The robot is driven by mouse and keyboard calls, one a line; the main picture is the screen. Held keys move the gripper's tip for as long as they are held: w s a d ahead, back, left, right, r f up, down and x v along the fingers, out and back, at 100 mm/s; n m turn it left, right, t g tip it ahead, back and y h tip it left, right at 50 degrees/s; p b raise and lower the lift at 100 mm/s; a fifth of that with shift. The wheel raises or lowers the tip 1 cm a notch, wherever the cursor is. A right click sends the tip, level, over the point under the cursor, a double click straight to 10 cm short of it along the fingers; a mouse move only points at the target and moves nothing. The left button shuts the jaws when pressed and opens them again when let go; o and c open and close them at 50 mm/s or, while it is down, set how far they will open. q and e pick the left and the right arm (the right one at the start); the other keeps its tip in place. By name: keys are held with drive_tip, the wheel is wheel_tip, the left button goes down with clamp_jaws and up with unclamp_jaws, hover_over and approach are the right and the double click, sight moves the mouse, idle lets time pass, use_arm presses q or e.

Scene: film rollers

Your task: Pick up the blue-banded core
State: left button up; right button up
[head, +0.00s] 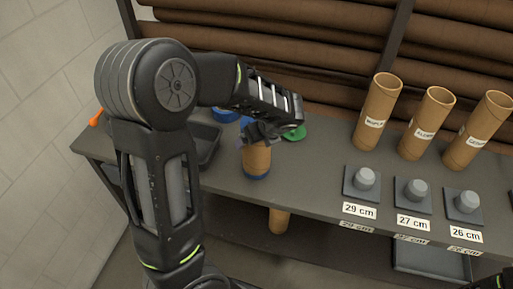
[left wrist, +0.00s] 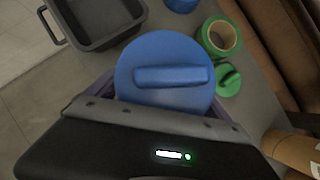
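A brown core (head: 257,158) with a blue band at its lower end is upright at the left part of the bench. My left gripper (head: 262,133) is directly above it, at its upper end. In the left wrist view a blue round cap (left wrist: 165,58) with a raised bar lies between my purple-grey fingers, which reach down on both sides and look close to its edge. Their tips are hidden, so I cannot tell whether they press on the core or whether its base rests on the bench. My right gripper is not in view.
Behind my left gripper are a blue tape roll (head: 224,115) and a green cap (head: 294,133). A green tape roll (left wrist: 219,37) and a dark bin (left wrist: 95,22) are nearby. Labelled tubes (head: 377,112) and grey pegs (head: 412,190) stand at right. Another core (head: 279,220) shows below the bench.

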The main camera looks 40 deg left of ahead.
use_arm(q)
drive_tip(key=c, duration=1.8)
